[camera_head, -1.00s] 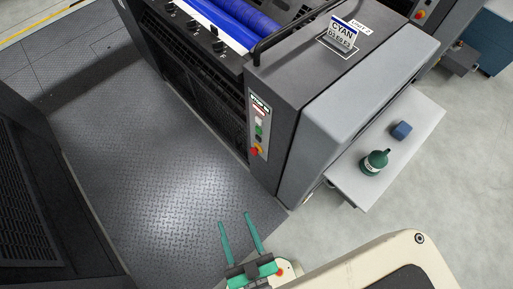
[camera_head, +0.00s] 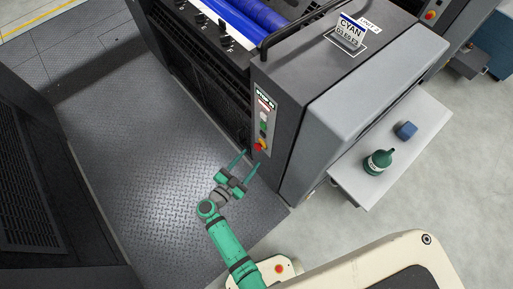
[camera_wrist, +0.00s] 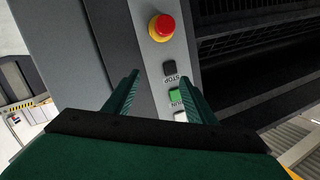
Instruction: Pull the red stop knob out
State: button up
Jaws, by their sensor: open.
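The red stop knob (camera_wrist: 162,25) sits on a yellow base at the top of the control strip in the wrist view. In the head view the knob (camera_head: 258,147) is at the lower end of the strip on the machine's corner. My gripper (camera_head: 248,160) is open, its green fingers pointing toward the strip just below the knob. In the wrist view my gripper (camera_wrist: 161,87) is empty. Its fingers lie on either side of the strip's lower buttons, and the knob is beyond the fingertips. I cannot tell whether the fingers touch the panel.
A black button marked STOP (camera_wrist: 169,68) and a green button marked RUN (camera_wrist: 175,96) are by the knob. The grey machine (camera_head: 340,100) stands at right, with a side shelf (camera_head: 345,180) holding a green bottle (camera_head: 378,162) and blue block (camera_head: 406,130). The tread-plate floor (camera_head: 150,180) is clear.

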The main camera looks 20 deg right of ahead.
aim_at(256, 148)
jog(key=w+a+f+g, duration=0.2)
jog(key=w+f+g, duration=0.2)
jog(key=f, duration=0.1)
jog(key=shift+m+y, duration=0.3)
jog(key=shift+y, duration=0.1)
jog(key=x, duration=1)
jog(key=shift+w+d, duration=0.15)
jog(key=shift+w, duration=0.1)
jog(key=shift+f, duration=0.1)
grip_shut()
